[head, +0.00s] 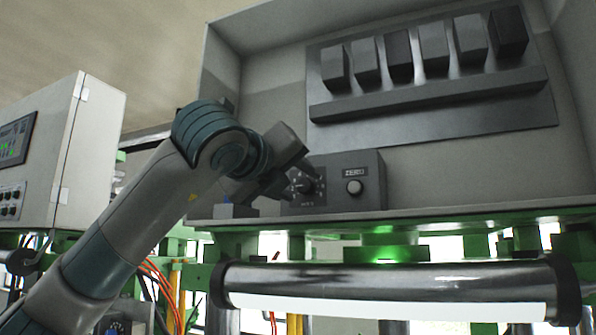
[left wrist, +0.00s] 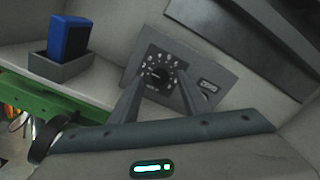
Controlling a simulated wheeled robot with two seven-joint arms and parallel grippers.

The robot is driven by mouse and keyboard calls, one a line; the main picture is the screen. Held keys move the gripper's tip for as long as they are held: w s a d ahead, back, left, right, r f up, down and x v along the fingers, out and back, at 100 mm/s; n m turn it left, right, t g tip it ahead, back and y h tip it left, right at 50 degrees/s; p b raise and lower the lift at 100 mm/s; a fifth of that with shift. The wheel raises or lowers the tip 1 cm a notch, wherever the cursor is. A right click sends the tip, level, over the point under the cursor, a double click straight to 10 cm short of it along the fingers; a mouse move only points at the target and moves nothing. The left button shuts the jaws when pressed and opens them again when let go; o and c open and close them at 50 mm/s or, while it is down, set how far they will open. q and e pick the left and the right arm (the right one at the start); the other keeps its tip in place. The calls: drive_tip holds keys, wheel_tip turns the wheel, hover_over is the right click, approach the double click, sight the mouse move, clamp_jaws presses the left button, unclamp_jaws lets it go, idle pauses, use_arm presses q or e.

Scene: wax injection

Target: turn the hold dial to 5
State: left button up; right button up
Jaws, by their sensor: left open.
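The hold dial (head: 306,186) is a dark round knob with white marks around it, on the front of a small grey box (head: 366,167). It also shows in the left wrist view (left wrist: 160,74), where its pointer and numbers are too small to read. My left gripper (head: 290,184) is at the dial, coming in from the left. In the left wrist view its two fingers (left wrist: 157,92) stand apart, one on each side of the dial's lower part. I cannot tell whether they touch the knob. My right gripper is not in view.
A button marked ZERO (head: 354,187) is right of the dial. A blue block (left wrist: 69,37) stands in a grey holder left of the box. A rack with several dark blocks (head: 430,97) is above. A shiny roller (head: 390,280) runs below the shelf.

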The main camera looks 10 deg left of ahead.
use_arm(q)
drive_tip(key=shift+w+d, duration=0.1)
drive_tip(key=shift+w, duration=0.3)
drive_tip(key=c, duration=1.1)
drive_tip(key=shift+o, duration=0.2)
